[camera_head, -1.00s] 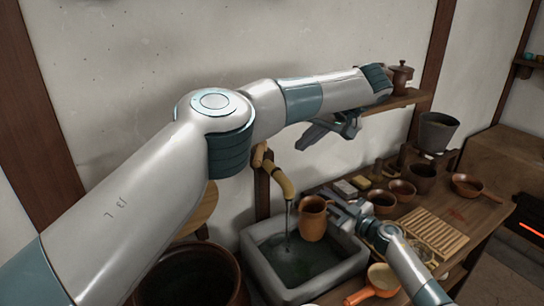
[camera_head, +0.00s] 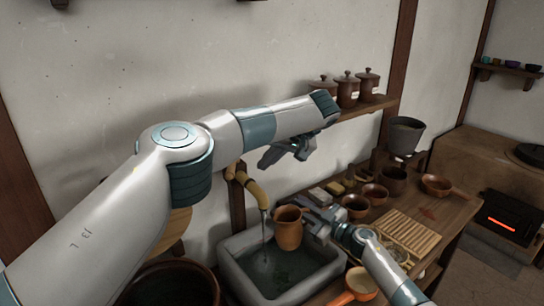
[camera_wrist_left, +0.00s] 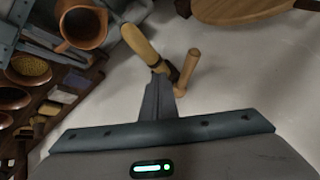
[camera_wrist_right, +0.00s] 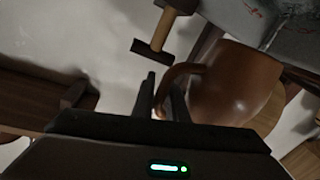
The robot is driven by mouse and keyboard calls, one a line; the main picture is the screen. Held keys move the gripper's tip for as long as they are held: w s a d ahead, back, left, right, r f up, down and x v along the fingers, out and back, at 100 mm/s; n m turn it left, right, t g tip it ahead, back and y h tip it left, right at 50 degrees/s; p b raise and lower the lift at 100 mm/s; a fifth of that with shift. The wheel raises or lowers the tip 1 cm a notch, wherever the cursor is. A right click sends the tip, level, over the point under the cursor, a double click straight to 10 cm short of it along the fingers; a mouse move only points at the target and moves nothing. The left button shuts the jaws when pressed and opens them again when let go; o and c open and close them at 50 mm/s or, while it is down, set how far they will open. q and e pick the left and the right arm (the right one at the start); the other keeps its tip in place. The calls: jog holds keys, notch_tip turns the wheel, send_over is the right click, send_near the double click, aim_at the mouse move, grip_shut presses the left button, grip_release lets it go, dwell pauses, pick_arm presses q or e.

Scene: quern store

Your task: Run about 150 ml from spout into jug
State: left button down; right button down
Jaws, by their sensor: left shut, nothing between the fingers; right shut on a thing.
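The brown clay jug (camera_head: 288,230) hangs upright over the stone basin, just right of the wooden spout (camera_head: 256,192). A thin stream of water (camera_head: 264,228) falls from the spout, left of the jug and into the basin. My right gripper (camera_head: 316,218) is shut on the jug's handle, which also shows in the right wrist view (camera_wrist_right: 176,80). My left gripper (camera_head: 278,155) is shut and empty, above the spout. In the left wrist view the spout (camera_wrist_left: 140,45) and a wooden peg (camera_wrist_left: 188,68) lie just beyond its fingers. The water level inside the jug cannot be seen.
The stone basin (camera_head: 228,262) holds dark water. A wooden tub (camera_head: 170,288) stands left of it. Bowls, a slatted board (camera_head: 408,236) and an orange-handled pan (camera_head: 358,284) are to the right. Lidded jars (camera_head: 347,88) stand on a shelf behind my left gripper.

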aim_at(232, 166)
pick_arm(q)
jog(key=x, duration=0.4)
jog(key=shift+a+f, duration=0.1)
jog(key=a, duration=0.2)
jog(key=shift+w+a, duration=0.15)
jog(key=shift+a, duration=0.1)
jog(key=shift+a+r, duration=0.35)
jog(key=shift+a, duration=0.4)
